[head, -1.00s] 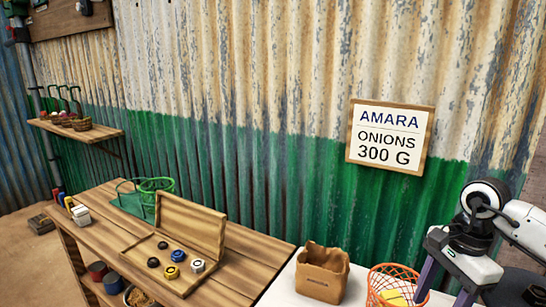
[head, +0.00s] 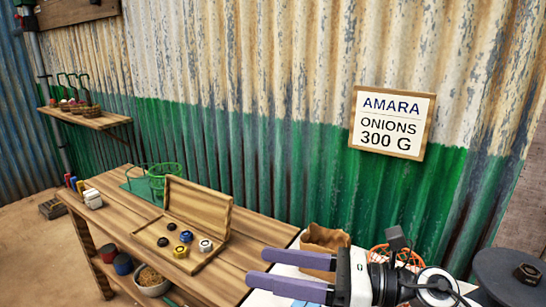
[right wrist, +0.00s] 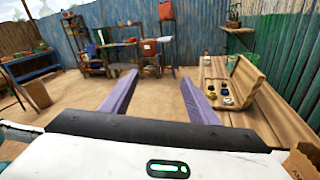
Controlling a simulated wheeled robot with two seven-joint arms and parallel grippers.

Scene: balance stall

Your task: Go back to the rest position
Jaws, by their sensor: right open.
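My right gripper (head: 290,274) reaches in from the right in the head view, its two purple fingers apart and pointing left with nothing between them. It is above the white surface at the right end of the wooden table (head: 245,250). In the right wrist view the fingers of my right gripper (right wrist: 160,95) are spread and empty, with the floor and far shelves beyond. My left gripper does not show in either view.
A wooden weight box (head: 195,210) with several round weights stands open on the table, left of my gripper. A paper bag (head: 325,238) and an orange basket (head: 385,255) stand just behind my right gripper, partly hidden. A sign (head: 393,120) hangs on the wall.

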